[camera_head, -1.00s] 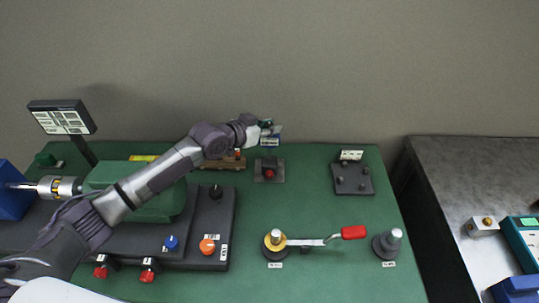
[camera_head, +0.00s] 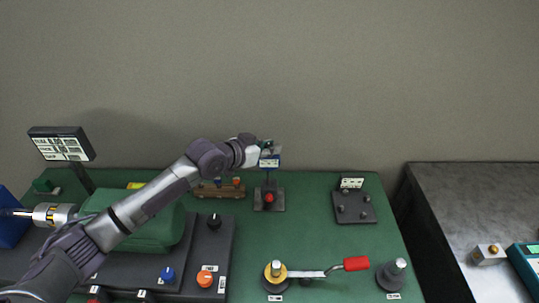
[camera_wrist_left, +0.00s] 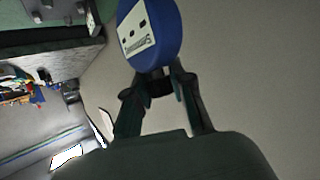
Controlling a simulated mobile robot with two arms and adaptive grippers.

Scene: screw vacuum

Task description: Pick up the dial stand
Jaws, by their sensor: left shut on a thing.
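My left gripper (camera_head: 264,149) is at the back of the green bench. I cannot tell whether the dial is joined to that base. My right gripper is not in view.
A green machine (camera_head: 150,230) and a small display (camera_head: 60,145) are at left. A brown block (camera_head: 218,190) is just left of the dark base. A red-handled lever (camera_head: 356,264), a grey post (camera_head: 392,274) and a dark plate (camera_head: 354,207) are to the right. The back wall is close behind.

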